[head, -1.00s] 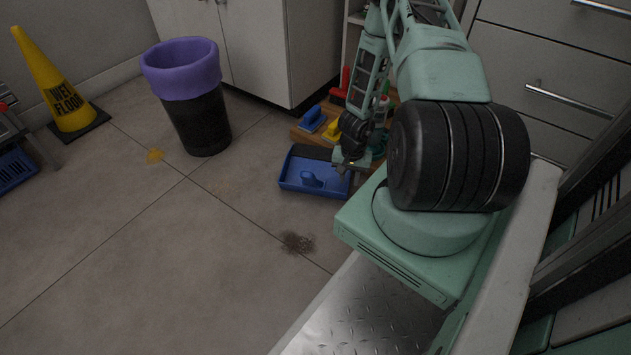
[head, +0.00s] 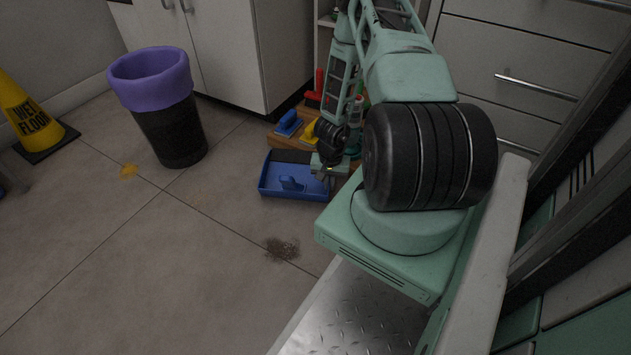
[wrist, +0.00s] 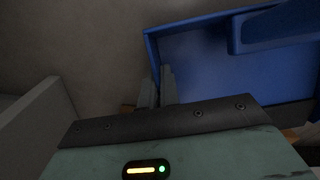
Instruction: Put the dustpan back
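The blue dustpan (head: 273,187) is low by the floor, in front of a wooden board at the cabinet corner. Its raised blue handle (head: 291,184) stands out in its middle. My gripper (head: 325,173) is at the dustpan's right end in the head view. In the wrist view, the two grey fingers (wrist: 159,88) are close together, with the dustpan's side wall (wrist: 152,55) running down between them. They look shut on that wall. The dustpan's tray (wrist: 195,75) fills the right of that view. Whether it touches the floor is unclear.
The wooden board (head: 283,143) holds a blue brush (head: 289,123), a yellow item (head: 309,131) and bottles. A black bin with a purple liner (head: 150,80) and a wet floor sign (head: 30,115) stand left. A dark dirt patch (head: 282,249) marks the open floor.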

